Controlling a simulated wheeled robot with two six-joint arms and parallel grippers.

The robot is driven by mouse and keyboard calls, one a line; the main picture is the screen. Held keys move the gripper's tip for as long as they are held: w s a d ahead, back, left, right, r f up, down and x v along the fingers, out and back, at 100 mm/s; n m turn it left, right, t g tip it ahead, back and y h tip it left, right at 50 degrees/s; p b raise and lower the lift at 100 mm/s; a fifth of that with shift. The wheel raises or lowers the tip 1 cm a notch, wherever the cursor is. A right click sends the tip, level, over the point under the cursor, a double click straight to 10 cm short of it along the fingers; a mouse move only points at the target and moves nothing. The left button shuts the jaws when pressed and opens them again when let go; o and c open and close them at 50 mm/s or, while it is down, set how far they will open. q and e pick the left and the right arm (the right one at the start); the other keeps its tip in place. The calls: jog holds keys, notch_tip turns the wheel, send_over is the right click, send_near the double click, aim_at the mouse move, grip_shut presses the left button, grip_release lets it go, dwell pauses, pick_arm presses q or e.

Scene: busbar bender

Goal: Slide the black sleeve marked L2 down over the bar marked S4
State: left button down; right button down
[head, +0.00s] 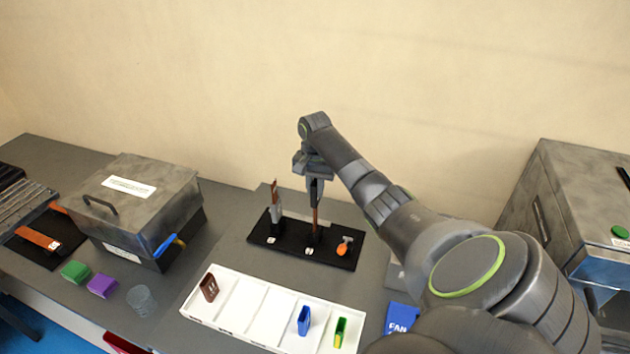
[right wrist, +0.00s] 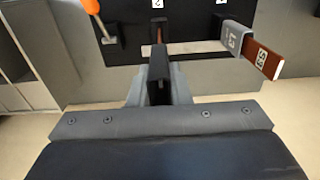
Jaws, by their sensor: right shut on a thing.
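My right gripper (head: 315,197) points down above the black base board (head: 290,246) and is shut on a black sleeve (right wrist: 158,65). An upright copper bar (head: 315,226) stands on the board straight below the gripper. In the right wrist view this bar (right wrist: 157,34) lies in line with the sleeve. I cannot tell whether its top is inside the sleeve. The markings on the sleeve and bar are not readable. My left gripper is not in view.
Left of it stands another bar (right wrist: 263,63) with a grey sleeve (right wrist: 234,40). A white tray (head: 233,312) with brown, blue and green-yellow sleeves is in front. A metal box (head: 135,195) stands left.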

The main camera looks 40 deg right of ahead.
jog(key=c, duration=0.8)
grip_release()
jog(key=shift+o, duration=0.2)
jog(key=shift+r+p, duration=0.65)
jog(key=shift+r, duration=3.4)
